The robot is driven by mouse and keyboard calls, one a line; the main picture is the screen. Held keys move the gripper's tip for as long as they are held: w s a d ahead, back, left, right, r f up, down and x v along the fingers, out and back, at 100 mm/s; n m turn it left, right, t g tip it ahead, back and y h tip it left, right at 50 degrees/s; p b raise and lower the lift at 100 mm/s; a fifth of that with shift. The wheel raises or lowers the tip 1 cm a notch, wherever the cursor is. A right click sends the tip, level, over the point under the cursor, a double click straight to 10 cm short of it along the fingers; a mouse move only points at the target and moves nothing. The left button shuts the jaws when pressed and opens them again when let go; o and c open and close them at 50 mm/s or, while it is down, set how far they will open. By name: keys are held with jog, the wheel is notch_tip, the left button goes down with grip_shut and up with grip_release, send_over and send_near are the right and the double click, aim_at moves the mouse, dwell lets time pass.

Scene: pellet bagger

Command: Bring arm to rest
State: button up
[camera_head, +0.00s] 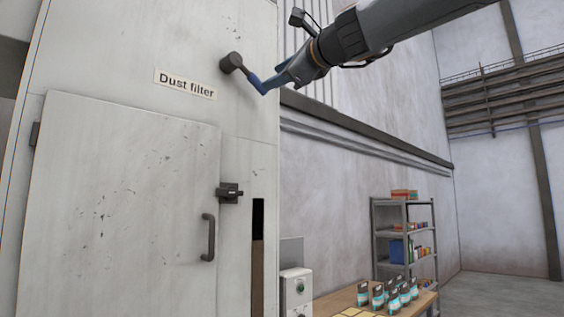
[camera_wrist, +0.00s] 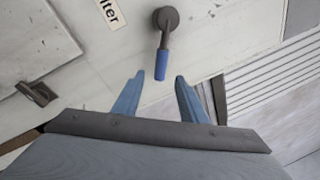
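My gripper (camera_head: 276,80) is raised in front of the pale dust filter cabinet (camera_head: 130,190). In the wrist view my gripper (camera_wrist: 160,84) shows its two blue-grey fingers spread apart, with nothing clamped between them. A lever with a dark round hub (camera_head: 231,62) and a blue grip sits on the cabinet, right of the "Dust filter" label (camera_head: 186,84). In the wrist view the lever's blue grip (camera_wrist: 162,66) lies just ahead of the fingers, its end near the gap between the tips. I cannot tell how much depth separates them. My arm comes in from the upper right.
The cabinet door has a dark latch (camera_head: 229,193) and a handle (camera_head: 208,237). The space under my arm is open.

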jog(key=shift+f, duration=0.1)
